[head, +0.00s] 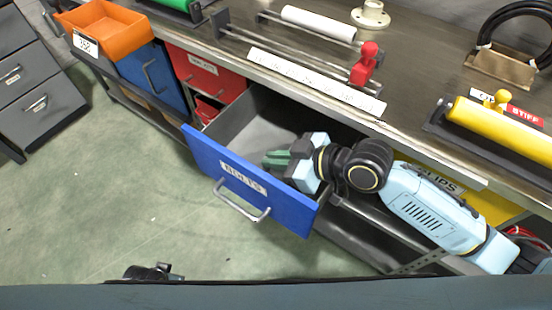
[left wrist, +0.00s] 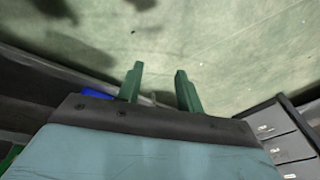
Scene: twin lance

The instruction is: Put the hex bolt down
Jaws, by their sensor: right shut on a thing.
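A blue-fronted drawer (head: 205,158) is pulled out from under the bench in the head view, and its label seems to read BOLTS. My right gripper (head: 272,159) is at the open drawer, its green fingers over the grey inside behind the blue front. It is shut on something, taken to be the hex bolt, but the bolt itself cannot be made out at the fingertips. The drawer's floor near the fingers is partly hidden by the gripper and the front. My left gripper (left wrist: 160,88) shows in the left wrist view with its fingers apart and nothing between them, above the green floor.
The bench top (head: 420,65) carries a white roller (head: 318,24), a red-knobbed slide (head: 364,66) and a yellow cylinder (head: 500,128). An orange bin (head: 105,30) stands at the far left. A grey cabinet (head: 38,90) is at the left. The floor before the drawer is clear.

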